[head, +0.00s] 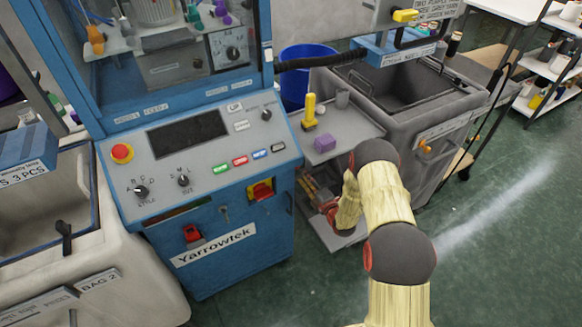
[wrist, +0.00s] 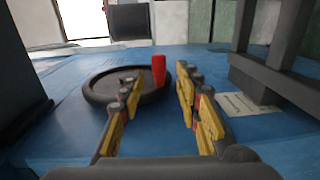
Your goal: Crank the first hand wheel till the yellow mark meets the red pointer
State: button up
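A dark round hand wheel (wrist: 103,88) is on a blue surface ahead of my gripper (wrist: 157,80) in the wrist view. A red peg (wrist: 158,70) stands out at the wheel's right side; I cannot tell whether it is the handle or the pointer. My gripper is open, its yellow-padded fingers apart, with the peg in line with the gap between the fingertips. I cannot tell whether they touch it. No yellow mark on the wheel can be made out. In the head view my gripper (head: 330,206) is low beside the blue machine (head: 235,262), and the wheel cannot be made out.
In the wrist view a dark frame (wrist: 275,70) rises at right. Green floor is clear at lower right.

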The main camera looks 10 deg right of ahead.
aim_at(297, 168)
jog(key=shift+b+x, duration=1.3)
jog(key=shift+x, duration=2.7)
jog(key=c, duration=0.3)
grip_shut()
jog(key=shift+s, duration=0.1)
